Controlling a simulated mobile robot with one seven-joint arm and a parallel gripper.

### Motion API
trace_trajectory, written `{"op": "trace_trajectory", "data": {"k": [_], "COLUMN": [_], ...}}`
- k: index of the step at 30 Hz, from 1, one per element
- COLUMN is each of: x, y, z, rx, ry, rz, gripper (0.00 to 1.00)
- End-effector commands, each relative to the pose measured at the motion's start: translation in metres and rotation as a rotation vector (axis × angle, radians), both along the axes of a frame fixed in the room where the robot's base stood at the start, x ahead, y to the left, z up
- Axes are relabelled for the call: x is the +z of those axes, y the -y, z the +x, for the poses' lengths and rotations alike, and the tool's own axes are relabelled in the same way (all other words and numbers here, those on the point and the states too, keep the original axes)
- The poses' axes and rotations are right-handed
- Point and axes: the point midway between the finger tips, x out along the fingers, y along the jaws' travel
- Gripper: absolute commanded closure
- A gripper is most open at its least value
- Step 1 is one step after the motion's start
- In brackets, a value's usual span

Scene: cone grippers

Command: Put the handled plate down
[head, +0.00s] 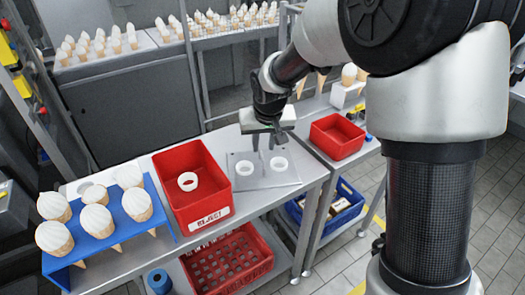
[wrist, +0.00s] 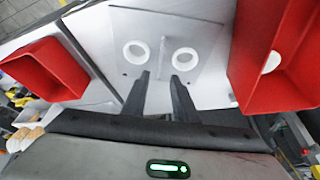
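The handled plate (head: 244,181) is a flat grey plate with two white rings on it, and it appears to lie on the metal table beside the red reject bin. It also shows in the wrist view (wrist: 205,62), where a thin upright handle (wrist: 162,62) stands between the two rings. My gripper (head: 265,146) is above the plate, pointing down. In the wrist view its two dark fingers (wrist: 160,76) are spread, with a visible gap on both sides of the handle. The gripper appears empty. The exact height of the fingertips over the plate is hard to tell.
The red reject bin (head: 213,205), holding a white ring (head: 188,181), stands close left of the plate. Another red bin (head: 337,136) is on the right-hand table. A blue rack (head: 150,228) of cones stands at the left. The table edge is just in front of the plate.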

Motion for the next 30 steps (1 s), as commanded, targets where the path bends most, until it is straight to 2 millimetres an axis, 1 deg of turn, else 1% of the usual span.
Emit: {"op": "trace_trajectory", "data": {"k": [1, 6, 13, 15, 17, 20, 21, 23, 24, 26, 27, 30], "x": [0.01, 0.028, 0.036, 0.045, 0.06, 0.095, 0.109, 0.127, 0.137, 0.149, 0.154, 0.16], "y": [0.001, 0.002, 0.004, 0.012, 0.024, 0.055, 0.07, 0.091, 0.104, 0.12, 0.13, 0.147], "z": [-0.004, -0.011, -0.015, -0.02, -0.029, -0.06, -0.076, -0.105, -0.126, -0.156, -0.176, -0.219], "rx": [0.0, 0.001, -0.001, -0.009, -0.02, -0.052, -0.068, -0.094, -0.109, -0.131, -0.145, -0.174], "ry": [0.002, 0.001, 0.0, 0.006, 0.016, 0.036, 0.045, 0.055, 0.06, 0.069, 0.076, 0.087], "rz": [0.0, 0.0, -0.001, -0.004, -0.01, -0.024, -0.028, -0.033, -0.034, -0.033, -0.03, -0.019], "gripper": [0.74, 0.74, 0.74, 0.74, 0.74, 0.74, 0.74, 0.74, 0.74, 0.74, 0.74, 0.74]}}
